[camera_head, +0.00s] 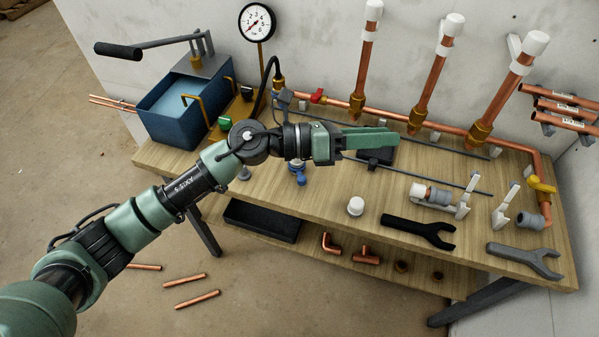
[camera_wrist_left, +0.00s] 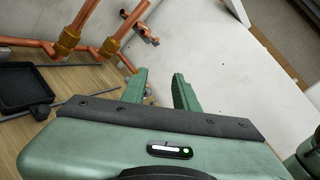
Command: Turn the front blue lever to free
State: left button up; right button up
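A blue lever (camera_head: 300,179) shows in the head view on a small fitting on the wooden bench, just below my left forearm and wrist. The arm partly hides the top of the fitting, and I cannot tell which way the lever points. My left gripper (camera_head: 385,137) is above the bench, to the right of the blue lever and apart from it. In the left wrist view its two green fingers (camera_wrist_left: 160,88) stand apart with nothing between them. The blue lever does not show clearly in the wrist view. My right gripper is not in view.
A blue tank (camera_head: 172,115) with a long black-handled lever stands left. A red lever (camera_head: 318,96) and upright copper pipes are at the back. A white cap (camera_head: 355,206), black wrench (camera_head: 418,230) and grey wrench (camera_head: 525,260) lie along the front. A yellow lever (camera_head: 541,184) is right.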

pick_arm(q)
notch_tip(320, 180, down, 5)
jog(key=a+m+g+y, duration=0.2)
jog(key=m+y, duration=0.7)
jog(key=y, duration=0.4)
send_near(301, 177)
jog(key=f, duration=0.1)
jog(key=p+x, duration=0.1)
jog(key=x, duration=0.3)
jog(key=p+x, duration=0.1)
jog(key=x, duration=0.3)
jog(key=shift+s+d+r, duration=0.1)
jog(key=shift+d+r, duration=0.05)
jog(key=shift+d, duration=0.05)
grip_shut()
jog(key=shift+r, duration=0.1)
